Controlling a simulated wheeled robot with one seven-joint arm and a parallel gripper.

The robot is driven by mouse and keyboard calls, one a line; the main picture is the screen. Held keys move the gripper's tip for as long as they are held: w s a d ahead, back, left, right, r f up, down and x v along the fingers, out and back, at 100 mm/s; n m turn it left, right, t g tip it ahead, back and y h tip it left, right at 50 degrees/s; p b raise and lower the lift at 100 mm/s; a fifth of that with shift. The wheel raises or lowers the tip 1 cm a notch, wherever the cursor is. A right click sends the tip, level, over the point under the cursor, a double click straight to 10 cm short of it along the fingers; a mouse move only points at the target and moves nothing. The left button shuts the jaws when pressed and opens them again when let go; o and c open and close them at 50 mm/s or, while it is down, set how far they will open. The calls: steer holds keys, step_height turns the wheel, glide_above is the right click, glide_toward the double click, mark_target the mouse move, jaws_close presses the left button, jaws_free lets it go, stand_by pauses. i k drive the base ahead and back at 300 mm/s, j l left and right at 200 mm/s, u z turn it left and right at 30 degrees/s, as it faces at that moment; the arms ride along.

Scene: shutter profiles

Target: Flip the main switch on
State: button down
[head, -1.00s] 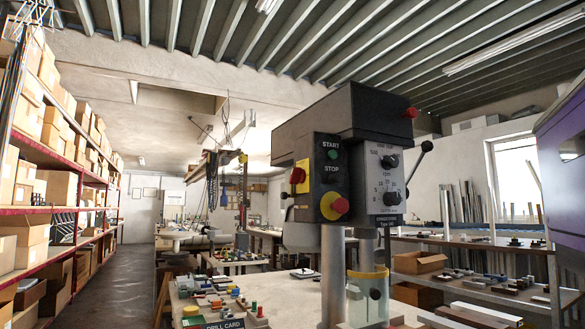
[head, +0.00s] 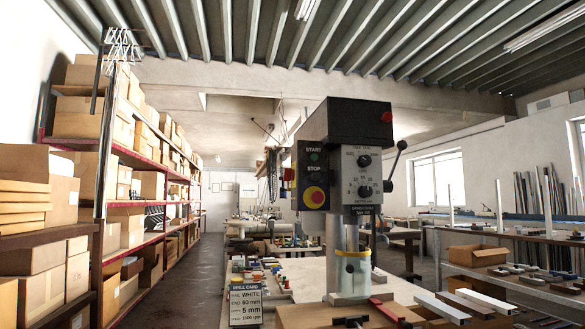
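The drill press (head: 345,125) stands right of centre in the head view, with a dark head on a pale column. Its front panel has a green START button (head: 314,156), a STOP label and a red knob on a yellow plate (head: 315,197). A small red and yellow part (head: 289,174), which looks like the main switch, shows at the left edge of the head. It is seen almost edge-on, so its position cannot be read. My gripper is not in view.
A drill card (head: 245,303) stands on the bench among small coloured parts. Metal bars (head: 442,307) lie at the front right. Shelves of boxes (head: 110,215) line the left, beside a clear aisle (head: 203,285). An open cardboard box (head: 475,256) sits on the right bench.

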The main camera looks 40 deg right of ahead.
mark_target(289, 173)
steer(key=z, duration=1.3)
steer(key=i+j, duration=0.25)
steer(key=j, duration=0.2)
steer(key=i+j, duration=0.2)
steer(key=j, duration=0.25)
steer(key=i+j, duration=0.25)
steer(key=j, duration=0.2)
steer(key=i+j, duration=0.25)
steer(key=j, duration=0.2)
steer(key=i+j, duration=0.2)
steer(key=j, duration=0.2)
steer(key=i+j, duration=0.25)
steer(key=j, duration=0.2)
steer(key=i+j, duration=0.25)
steer(key=j, duration=0.2)
steer(key=i+j, duration=0.2)
steer(key=j, duration=0.25)
